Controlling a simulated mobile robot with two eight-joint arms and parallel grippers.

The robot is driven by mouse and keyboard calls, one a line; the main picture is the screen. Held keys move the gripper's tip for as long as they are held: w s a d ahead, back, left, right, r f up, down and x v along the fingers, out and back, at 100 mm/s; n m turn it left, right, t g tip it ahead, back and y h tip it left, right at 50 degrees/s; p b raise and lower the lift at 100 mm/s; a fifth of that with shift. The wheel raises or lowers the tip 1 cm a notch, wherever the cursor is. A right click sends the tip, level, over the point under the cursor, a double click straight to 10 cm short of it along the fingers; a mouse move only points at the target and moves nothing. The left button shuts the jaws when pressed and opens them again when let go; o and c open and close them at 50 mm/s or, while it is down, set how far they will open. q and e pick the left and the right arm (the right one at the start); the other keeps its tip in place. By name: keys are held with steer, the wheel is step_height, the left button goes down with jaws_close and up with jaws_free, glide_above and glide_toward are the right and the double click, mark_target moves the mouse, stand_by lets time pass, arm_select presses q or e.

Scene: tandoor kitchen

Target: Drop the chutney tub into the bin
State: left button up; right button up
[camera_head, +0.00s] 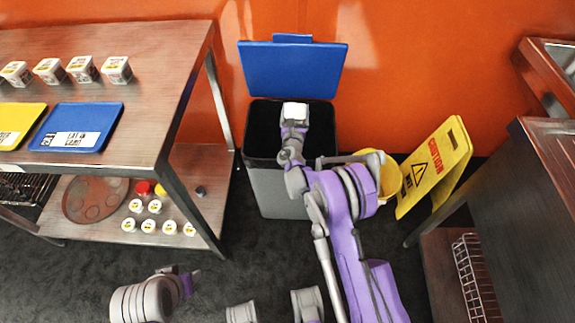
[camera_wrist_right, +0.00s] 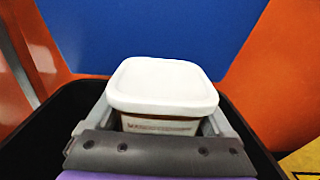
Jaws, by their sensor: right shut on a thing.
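The chutney tub (camera_head: 295,111) has a white lid and shows at the tip of my right arm in the head view. The tub also fills the middle of the right wrist view (camera_wrist_right: 163,85). My right gripper (camera_head: 294,122) is shut on it, with a finger on each side. The bin (camera_head: 280,187) is dark inside with grey walls, and its blue lid (camera_head: 293,70) stands open at the back. The tub is over the bin opening. Part of my left arm shows at the lower left of the head view; its jaws cannot be made out.
A yellow bucket (camera_head: 388,176) and a yellow caution sign (camera_head: 436,167) stand right of the bin. A steel table (camera_head: 150,60) on the left holds several tubs, a yellow board (camera_head: 18,120) and a blue board (camera_head: 78,126). A counter (camera_head: 525,200) stands at the right.

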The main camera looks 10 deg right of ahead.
steer(key=o, duration=1.5)
steer(key=shift+s, duration=0.15)
steer(key=v, duration=1)
steer(key=shift+s+a+p, duration=0.15)
steer(key=shift+s+p, duration=0.15)
steer(key=shift+r, duration=0.15)
